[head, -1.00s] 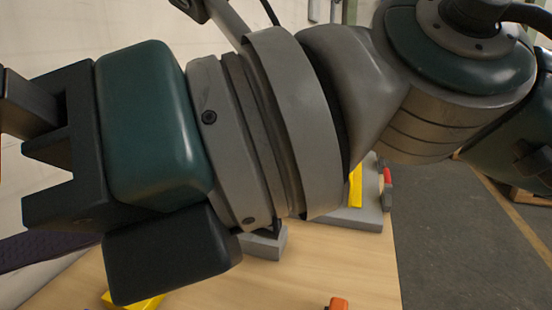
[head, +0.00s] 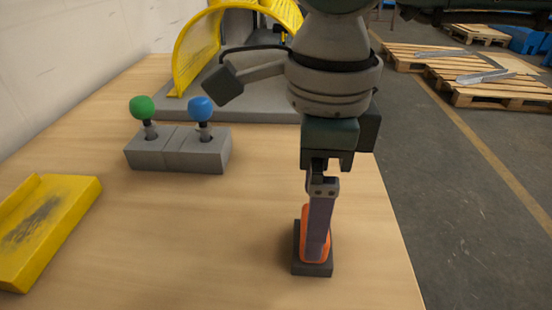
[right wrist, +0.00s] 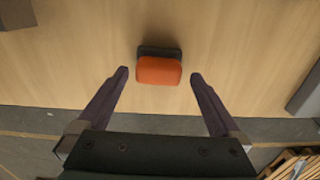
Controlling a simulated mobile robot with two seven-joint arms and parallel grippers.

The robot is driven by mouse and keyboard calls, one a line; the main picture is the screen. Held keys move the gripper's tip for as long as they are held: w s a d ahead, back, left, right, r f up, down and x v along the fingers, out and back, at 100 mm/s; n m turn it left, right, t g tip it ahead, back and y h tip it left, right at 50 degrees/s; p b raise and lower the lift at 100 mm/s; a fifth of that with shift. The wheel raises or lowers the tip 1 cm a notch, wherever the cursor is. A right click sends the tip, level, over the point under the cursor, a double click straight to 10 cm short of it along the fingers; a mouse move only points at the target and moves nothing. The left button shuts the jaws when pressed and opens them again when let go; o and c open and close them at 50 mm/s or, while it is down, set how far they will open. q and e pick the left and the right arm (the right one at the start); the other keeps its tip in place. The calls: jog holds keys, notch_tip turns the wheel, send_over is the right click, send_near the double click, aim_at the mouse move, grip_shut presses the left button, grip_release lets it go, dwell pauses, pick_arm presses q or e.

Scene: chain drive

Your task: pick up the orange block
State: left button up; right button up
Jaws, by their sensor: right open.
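The orange block (head: 305,242) stands upright in a dark holder (head: 313,268) near the right front of the wooden table in the head view. My right gripper (head: 316,252) comes down over it from above, one finger in front of the block and the other hidden. In the right wrist view the block (right wrist: 159,71) lies between the spread fingertips of my right gripper (right wrist: 159,74), with a visible gap on each side. The dark holder (right wrist: 159,51) shows just beyond the block. My left gripper is not in view.
A grey box with green and blue knobbed levers (head: 180,155) stands left of my right arm. A yellow tray (head: 50,230) lies at the front left, and a yellow curved guard (head: 190,55) stands on a grey base behind. The table's right edge is close to the block.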

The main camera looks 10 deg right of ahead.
jog(key=f, duration=0.4)
jog(key=shift+s+d+f, duration=0.15)
jog(key=shift+d+f, duration=0.05)
jog(key=shift+f, duration=0.05)
jog(key=shift+c, duration=0.4)
jog(key=c, duration=1.2)
jog(key=shift+o, duration=0.2)
jog(key=shift+r, duration=0.1)
